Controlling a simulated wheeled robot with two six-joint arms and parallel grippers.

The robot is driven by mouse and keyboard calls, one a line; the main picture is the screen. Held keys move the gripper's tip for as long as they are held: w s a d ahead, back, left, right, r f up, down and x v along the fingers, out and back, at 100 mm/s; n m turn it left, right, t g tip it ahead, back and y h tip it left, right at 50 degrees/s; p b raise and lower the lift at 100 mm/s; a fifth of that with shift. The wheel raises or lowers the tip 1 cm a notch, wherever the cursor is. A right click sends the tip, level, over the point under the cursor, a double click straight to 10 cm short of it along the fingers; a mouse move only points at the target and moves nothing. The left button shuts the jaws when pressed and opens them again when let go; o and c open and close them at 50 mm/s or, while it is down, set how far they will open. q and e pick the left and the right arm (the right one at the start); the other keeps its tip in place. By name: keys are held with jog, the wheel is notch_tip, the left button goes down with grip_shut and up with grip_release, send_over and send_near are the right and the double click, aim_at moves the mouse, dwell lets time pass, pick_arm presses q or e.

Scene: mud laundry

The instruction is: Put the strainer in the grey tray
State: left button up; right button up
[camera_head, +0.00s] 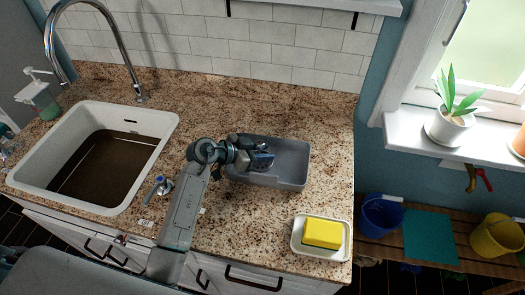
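The grey tray (293,178) is a rectangular open bin on the speckled granite counter, right of the sink. My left gripper (264,160) reaches over the tray's left part, with its fingers low over or inside it. The wrist hides part of the tray's left side, and I cannot tell whether the fingers are open or hold anything. I cannot clearly make out a strainer. A small blue and metal item (159,186) lies on the counter left of my arm; I cannot tell what it is. My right gripper is not in view.
A white sink (165,125) with brown water and a curved tap (101,12) is at the left. A yellow block (322,233) sits in a white dish (318,253) near the counter's right front corner. A potted plant (450,127) stands on the windowsill. Counter behind the tray is clear.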

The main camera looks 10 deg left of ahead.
pick_arm(q)
jog(key=shift+a+r, duration=0.15)
jog(key=shift+r, duration=0.05)
jog(key=b+v, duration=0.2)
jog(key=v, duration=0.8)
jog(key=shift+f, duration=0.15)
jog(key=shift+b+v, duration=0.3)
jog(key=shift+v, duration=0.65)
